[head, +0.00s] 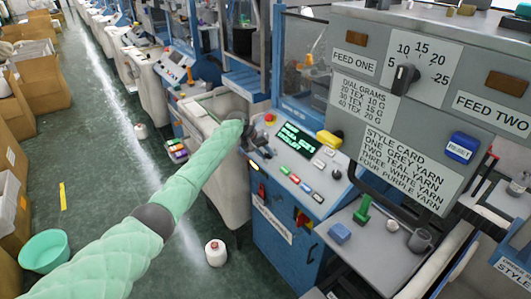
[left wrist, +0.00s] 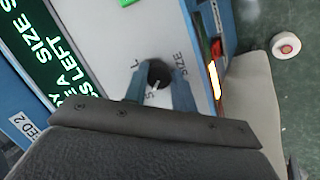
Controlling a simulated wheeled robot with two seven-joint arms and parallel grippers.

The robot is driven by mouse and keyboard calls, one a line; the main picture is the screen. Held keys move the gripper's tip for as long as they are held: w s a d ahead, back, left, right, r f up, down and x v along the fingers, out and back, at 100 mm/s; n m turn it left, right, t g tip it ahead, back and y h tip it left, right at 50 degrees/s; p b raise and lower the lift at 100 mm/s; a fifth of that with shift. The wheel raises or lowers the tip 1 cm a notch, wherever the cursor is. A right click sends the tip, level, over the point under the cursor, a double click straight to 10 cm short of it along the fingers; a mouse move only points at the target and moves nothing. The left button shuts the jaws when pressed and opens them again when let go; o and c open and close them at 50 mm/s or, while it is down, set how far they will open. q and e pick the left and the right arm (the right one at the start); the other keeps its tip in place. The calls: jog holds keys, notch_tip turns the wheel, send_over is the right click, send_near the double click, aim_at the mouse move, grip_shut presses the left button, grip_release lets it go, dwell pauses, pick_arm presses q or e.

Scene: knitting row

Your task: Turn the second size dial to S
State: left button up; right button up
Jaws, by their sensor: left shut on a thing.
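The size dial (left wrist: 159,72) is a small round black knob on a pale panel in the left wrist view. Letters L and S and the word SIZE are printed around it. A short white mark on the knob points down toward the S. My left gripper (left wrist: 161,92) is shut on the dial, one finger on each side. In the head view my left gripper (head: 258,148) is at the upper left of the blue machine's control panel (head: 312,178), and it hides the dial. My right gripper is in neither view.
A green-lit display (head: 296,140), coloured buttons and a red knob (head: 270,118) are close to my left gripper. A large grey feed panel (head: 385,120) stands at the right. A yarn cone (head: 215,252) and a green basin (head: 44,250) are on the floor.

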pick_arm(q)
jog(key=shift+w+a+r+n, duration=0.1)
jog(key=shift+n, duration=0.3)
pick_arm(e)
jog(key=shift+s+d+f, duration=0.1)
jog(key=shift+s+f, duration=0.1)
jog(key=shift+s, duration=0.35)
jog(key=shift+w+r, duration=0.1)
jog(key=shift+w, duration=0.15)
pick_arm(q)
jog(key=o, duration=1)
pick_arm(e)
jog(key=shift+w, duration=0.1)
pick_arm(q)
jog(key=shift+a+r, duration=0.1)
jog(key=shift+b+v, duration=1.5)
jog(key=shift+v, duration=2.25)
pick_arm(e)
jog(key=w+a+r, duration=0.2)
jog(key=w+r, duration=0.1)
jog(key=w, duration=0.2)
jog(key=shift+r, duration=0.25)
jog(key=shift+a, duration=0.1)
